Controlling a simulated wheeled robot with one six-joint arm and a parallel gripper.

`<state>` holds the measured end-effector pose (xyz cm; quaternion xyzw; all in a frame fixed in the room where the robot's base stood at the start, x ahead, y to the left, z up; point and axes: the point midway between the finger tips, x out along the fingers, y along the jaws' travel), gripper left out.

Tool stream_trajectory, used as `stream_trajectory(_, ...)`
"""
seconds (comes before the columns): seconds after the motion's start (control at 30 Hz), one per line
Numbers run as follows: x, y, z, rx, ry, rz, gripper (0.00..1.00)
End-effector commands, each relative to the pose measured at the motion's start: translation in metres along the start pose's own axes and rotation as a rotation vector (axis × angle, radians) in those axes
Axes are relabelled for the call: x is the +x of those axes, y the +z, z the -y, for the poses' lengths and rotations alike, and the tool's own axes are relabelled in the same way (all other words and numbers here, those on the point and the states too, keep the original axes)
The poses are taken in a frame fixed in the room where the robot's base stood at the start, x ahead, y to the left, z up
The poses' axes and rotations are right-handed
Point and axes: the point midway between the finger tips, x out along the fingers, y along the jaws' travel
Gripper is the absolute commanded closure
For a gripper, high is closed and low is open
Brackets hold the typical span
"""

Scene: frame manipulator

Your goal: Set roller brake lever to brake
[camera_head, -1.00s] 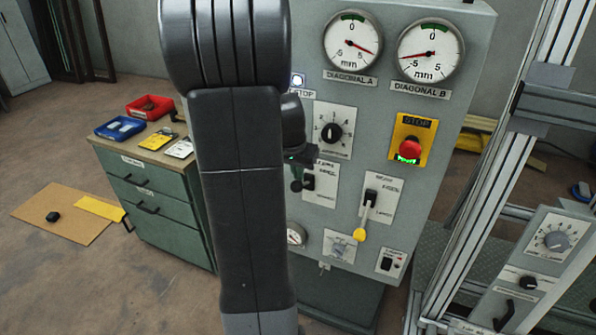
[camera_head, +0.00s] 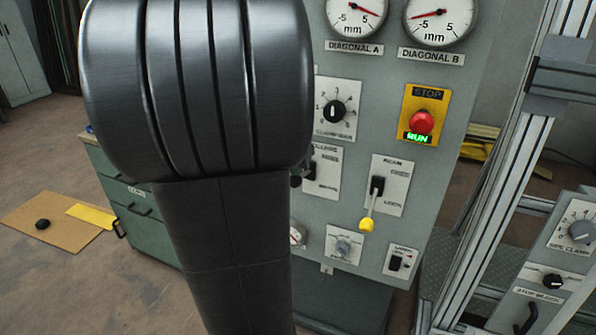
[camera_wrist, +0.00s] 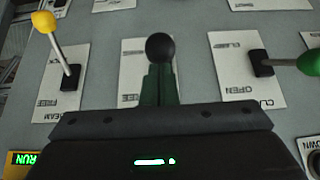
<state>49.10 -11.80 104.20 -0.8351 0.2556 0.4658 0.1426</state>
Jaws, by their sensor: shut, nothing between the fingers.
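The black ball knob (camera_wrist: 160,47) of the roller lever is in the middle of the wrist view, in front of a white label plate (camera_wrist: 131,68) whose print is mostly covered. My gripper (camera_wrist: 161,75) is shut and empty. Its dark green fingers point at the knob, and their tips look close to it or against it; I cannot tell whether they touch. The lever's exact position is unclear.
A yellow-knobbed lever (camera_wrist: 43,22) stands left in the wrist view and a green-knobbed lever (camera_wrist: 309,62) right. The head view shows a red stop button (camera_head: 421,122) above a lit RUN sign, two gauges, a rotary switch (camera_head: 334,113) and an aluminium frame (camera_head: 500,170) at the right.

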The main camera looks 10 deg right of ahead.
Motion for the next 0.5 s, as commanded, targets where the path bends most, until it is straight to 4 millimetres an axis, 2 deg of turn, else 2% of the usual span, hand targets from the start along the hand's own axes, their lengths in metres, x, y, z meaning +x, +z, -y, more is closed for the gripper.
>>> stream_trajectory(0.03,0.010,0.009,0.001,-0.001,-0.003,-0.019,1.00)
stream_trajectory(0.5,0.021,0.030,0.000,-0.001,-0.002,-0.198,1.00)
